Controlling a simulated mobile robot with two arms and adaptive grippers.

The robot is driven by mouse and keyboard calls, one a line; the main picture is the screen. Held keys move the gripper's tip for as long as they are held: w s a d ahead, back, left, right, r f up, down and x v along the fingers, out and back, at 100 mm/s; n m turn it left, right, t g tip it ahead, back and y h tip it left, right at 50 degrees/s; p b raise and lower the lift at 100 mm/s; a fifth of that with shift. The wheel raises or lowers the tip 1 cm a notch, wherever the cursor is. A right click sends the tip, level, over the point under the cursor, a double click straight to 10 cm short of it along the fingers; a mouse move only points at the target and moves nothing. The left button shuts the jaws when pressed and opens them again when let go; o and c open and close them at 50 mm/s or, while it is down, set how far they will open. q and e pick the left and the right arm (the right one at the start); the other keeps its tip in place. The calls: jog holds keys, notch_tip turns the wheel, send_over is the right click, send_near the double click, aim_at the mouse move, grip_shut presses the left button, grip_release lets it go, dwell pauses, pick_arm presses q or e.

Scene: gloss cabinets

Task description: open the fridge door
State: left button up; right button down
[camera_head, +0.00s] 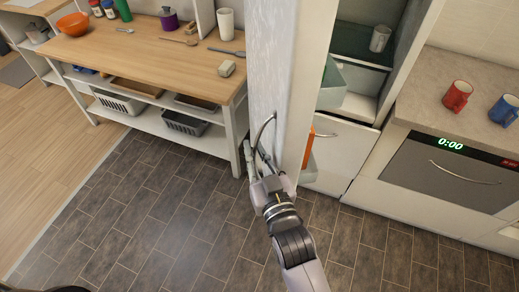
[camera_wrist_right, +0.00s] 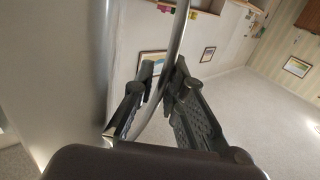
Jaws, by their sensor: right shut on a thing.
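The fridge door (camera_head: 268,60) stands ajar, seen nearly edge-on, with its pale outer face to the left and its inner side to the right. To its right I see part of the fridge inside (camera_head: 352,75), with a grey cup on a green shelf. The curved metal door handle (camera_head: 262,128) is on the outer face. My right gripper (camera_head: 257,163) is shut on the handle. In the right wrist view, the handle (camera_wrist_right: 180,35) runs between the fingers (camera_wrist_right: 163,85). My left gripper is not in view.
A wooden-topped table (camera_head: 150,50) with bowl, jars and utensils stands left of the door. A counter (camera_head: 430,105) with red and blue mugs above an oven (camera_head: 440,172) stands right. The tiled floor (camera_head: 150,200) is clear.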

jog(key=shift+s+a, duration=0.2)
jog(key=shift+a, duration=0.45)
jog(key=c, duration=2)
grip_release()
jog(key=shift+c, duration=0.2)
jog(key=shift+o, duration=0.7)
jog(key=shift+a, duration=0.3)
jog(key=v, duration=1.2)
jog(key=shift+c, duration=0.2)
